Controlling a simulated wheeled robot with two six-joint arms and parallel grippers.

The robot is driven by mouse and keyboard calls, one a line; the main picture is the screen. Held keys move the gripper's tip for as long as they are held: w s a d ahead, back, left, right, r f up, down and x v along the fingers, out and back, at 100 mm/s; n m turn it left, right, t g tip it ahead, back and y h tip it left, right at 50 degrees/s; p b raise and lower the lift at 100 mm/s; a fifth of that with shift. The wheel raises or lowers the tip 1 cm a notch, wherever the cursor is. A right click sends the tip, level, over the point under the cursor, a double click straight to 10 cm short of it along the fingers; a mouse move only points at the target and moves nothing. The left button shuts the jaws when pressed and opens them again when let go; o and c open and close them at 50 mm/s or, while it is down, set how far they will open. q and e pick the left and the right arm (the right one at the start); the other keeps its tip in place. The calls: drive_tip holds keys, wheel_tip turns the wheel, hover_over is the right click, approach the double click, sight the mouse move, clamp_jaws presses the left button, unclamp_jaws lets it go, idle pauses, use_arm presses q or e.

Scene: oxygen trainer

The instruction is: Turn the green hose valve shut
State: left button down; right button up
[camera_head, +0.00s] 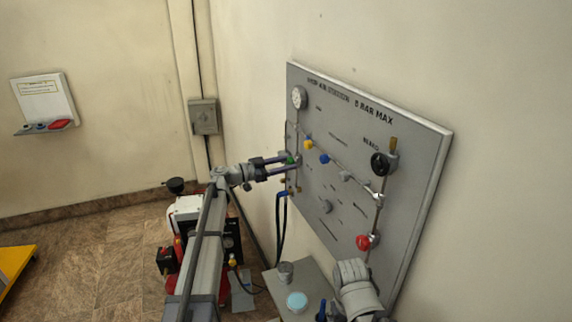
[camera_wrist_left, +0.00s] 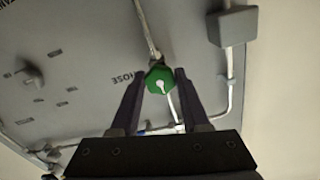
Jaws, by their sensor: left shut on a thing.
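The green hose valve (camera_head: 290,159) is on the left edge of the grey wall panel (camera_head: 425,150). In the left wrist view the green knob (camera_wrist_left: 159,80) has a white pointer mark, and the word HOSE is printed beside it. My left gripper (camera_head: 283,166) reaches the knob from the left, with one finger on each side of it. It is shut on the knob; the fingertips (camera_wrist_left: 160,78) frame it in the left wrist view. My right arm's end shows only in part at the bottom right, and its fingers cannot be made out.
The panel also carries a yellow knob (camera_head: 308,145), a blue knob (camera_head: 324,159), a black knob (camera_head: 380,163), a red knob (camera_head: 363,242) and a gauge (camera_head: 299,97). A small grey table (camera_head: 262,276) with a light-blue-topped item (camera_head: 297,302) stands below. Blue hoses (camera_head: 279,225) hang at the panel's left.

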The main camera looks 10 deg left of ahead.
use_arm(q)
drive_tip(key=shift+m, duration=0.5)
drive_tip(key=shift+c, duration=1.9)
unclamp_jaws()
drive_tip(key=shift+a, duration=0.1)
drive_tip(key=v, duration=0.7)
drive_tip(key=shift+s+a, duration=0.25)
